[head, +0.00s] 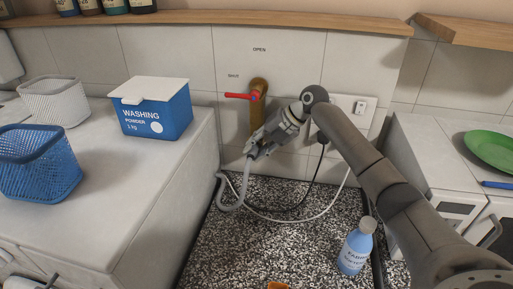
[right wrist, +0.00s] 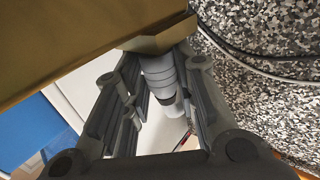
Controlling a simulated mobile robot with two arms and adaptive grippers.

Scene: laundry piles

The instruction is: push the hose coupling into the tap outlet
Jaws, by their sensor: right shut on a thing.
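The brass tap (head: 258,103) with a red lever (head: 241,96) sticks out of the tiled wall; the lever points left. My right gripper (head: 254,151) is just below the tap, shut on the grey hose coupling (right wrist: 160,75). In the right wrist view the tap (right wrist: 80,35) fills the upper left, and the coupling's upper end meets its brass outlet (right wrist: 160,38). I cannot tell how deep it sits inside. The grey hose (head: 242,188) hangs below my gripper and curls. My left gripper is not in view.
A washing powder box (head: 155,118), a white basket (head: 55,102) and a blue basket (head: 40,165) stand on the left counter (head: 120,195). A blue bottle (head: 355,250) stands on the speckled floor (head: 290,235). A wall socket (head: 349,110) is right of the tap. A black cable runs below.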

